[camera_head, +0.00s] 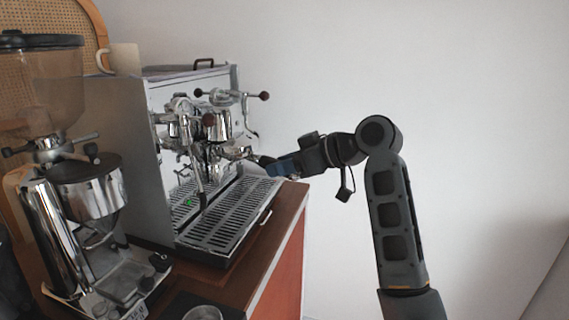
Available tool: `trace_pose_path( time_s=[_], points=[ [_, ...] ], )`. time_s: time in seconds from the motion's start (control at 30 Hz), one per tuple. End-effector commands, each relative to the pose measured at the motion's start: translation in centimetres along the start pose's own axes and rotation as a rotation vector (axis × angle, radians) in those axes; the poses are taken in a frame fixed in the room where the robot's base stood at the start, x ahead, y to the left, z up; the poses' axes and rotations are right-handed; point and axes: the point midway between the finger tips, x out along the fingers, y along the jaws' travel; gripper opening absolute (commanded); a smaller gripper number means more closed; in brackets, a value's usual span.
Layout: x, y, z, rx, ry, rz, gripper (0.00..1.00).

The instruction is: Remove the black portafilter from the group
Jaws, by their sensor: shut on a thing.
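The espresso machine (185,135) stands on the wooden counter, with its chrome group (222,128) at the front. The portafilter (236,152) shows as a chrome head under the group, with a black handle (263,160) pointing right toward my gripper. My gripper (274,166) is shut on the black handle, above the right end of the drip tray. The jaws and my wrist hide most of the handle. The head looks close under the group; I cannot tell whether it is locked in.
The drip tray (240,212) lies below the group. A coffee grinder (85,190) stands at the left front. A white cup (124,57) sits on the machine. Right of the counter edge is free room before a plain wall.

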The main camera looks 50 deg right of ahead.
Motion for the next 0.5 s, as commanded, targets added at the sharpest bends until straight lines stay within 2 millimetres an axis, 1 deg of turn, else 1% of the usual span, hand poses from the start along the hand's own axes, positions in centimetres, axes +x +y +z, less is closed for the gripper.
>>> trace_pose_path(
  time_s=[0.23,0.5],
  points=[
    [0.0,0.0,0.0,0.0,0.001,0.002,0.0],
    [0.1,-1.0,0.0,0.03,-0.003,0.062,0.0]
  ],
)
